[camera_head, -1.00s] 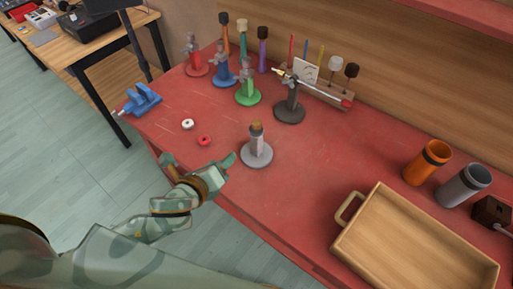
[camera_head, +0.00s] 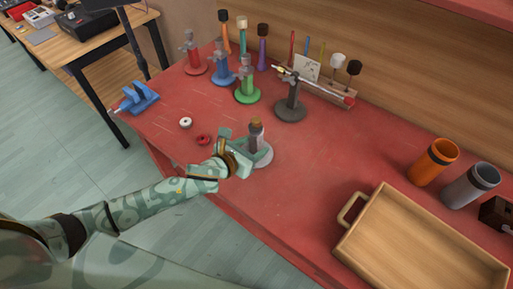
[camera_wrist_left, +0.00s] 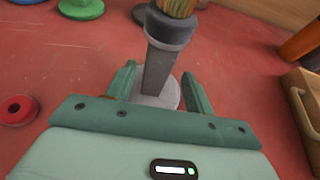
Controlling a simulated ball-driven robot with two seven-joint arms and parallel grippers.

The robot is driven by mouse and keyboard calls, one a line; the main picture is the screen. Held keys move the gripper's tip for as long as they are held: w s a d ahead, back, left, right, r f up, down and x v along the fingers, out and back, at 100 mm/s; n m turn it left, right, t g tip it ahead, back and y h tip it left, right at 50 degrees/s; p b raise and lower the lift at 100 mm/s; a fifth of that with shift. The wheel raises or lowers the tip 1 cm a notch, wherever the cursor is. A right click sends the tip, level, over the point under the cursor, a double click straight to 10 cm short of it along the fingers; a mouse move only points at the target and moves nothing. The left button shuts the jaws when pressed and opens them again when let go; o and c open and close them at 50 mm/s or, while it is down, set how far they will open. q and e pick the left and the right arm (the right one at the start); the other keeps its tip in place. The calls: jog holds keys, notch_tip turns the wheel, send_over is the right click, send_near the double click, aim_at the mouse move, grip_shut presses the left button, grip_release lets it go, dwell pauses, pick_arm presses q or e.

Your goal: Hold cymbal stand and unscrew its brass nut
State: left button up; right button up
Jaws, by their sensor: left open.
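The cymbal stand stands upright on the red bench, with a grey post and a round pale base (camera_head: 263,159). Its post also shows in the left wrist view (camera_wrist_left: 157,72). The brass nut (camera_head: 257,123) sits at the top of the post; in the left wrist view its lower part (camera_wrist_left: 178,7) shows at the top edge. My left gripper (camera_head: 246,145) is open at the stand. In the left wrist view its two fingers (camera_wrist_left: 160,84) lie on either side of the post, with a gap visible on the right. My right gripper is not in view.
A red ring (camera_head: 203,139) and a white ring (camera_head: 185,122) lie left of the stand. A dark stand (camera_head: 291,108) and a green stand (camera_head: 247,94) are behind it. A wooden tray (camera_head: 349,243) is at front right.

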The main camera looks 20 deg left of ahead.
aim_at(253, 145)
pick_arm(q)
jog(key=x, duration=0.2)
jog(key=b+x, duration=0.1)
jog(key=x, duration=0.1)
jog(key=shift+w+a+f, duration=0.15)
jog(key=shift+a+f, duration=0.05)
jog(key=shift+w+d+b, duration=0.1)
jog(key=shift+w+b, duration=0.2)
jog(key=shift+s, duration=0.1)
jog(key=shift+c, duration=1)
grip_shut()
jog(key=shift+r, duration=0.15)
